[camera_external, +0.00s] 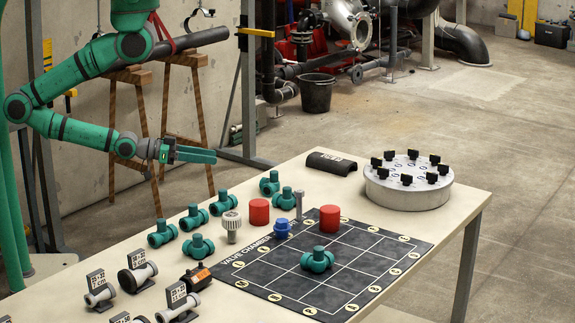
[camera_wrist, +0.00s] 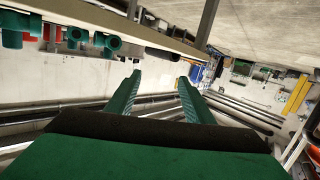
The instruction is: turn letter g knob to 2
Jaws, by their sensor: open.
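A round grey drum (camera_external: 408,190) stands at the right end of the table in the external view. Several black knobs (camera_external: 433,178) sit in a ring on its top. Their letters and numbers are too small to read, so I cannot tell which is knob g. My gripper (camera_external: 212,155) is at the left, high and off the table's far-left side, well away from the drum. In the wrist view my gripper (camera_wrist: 158,88) shows its two green fingers apart with nothing between them. The drum does not show in the wrist view.
The table (camera_external: 345,172) holds a black gridded mat (camera_external: 285,274), red cylinders (camera_external: 329,218), green pipe fittings (camera_external: 317,259) and a dark half-pipe piece (camera_external: 331,163). A dark pipe (camera_external: 190,42) rests on wooden trestles behind my arm. A black bucket (camera_external: 317,93) stands on the floor.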

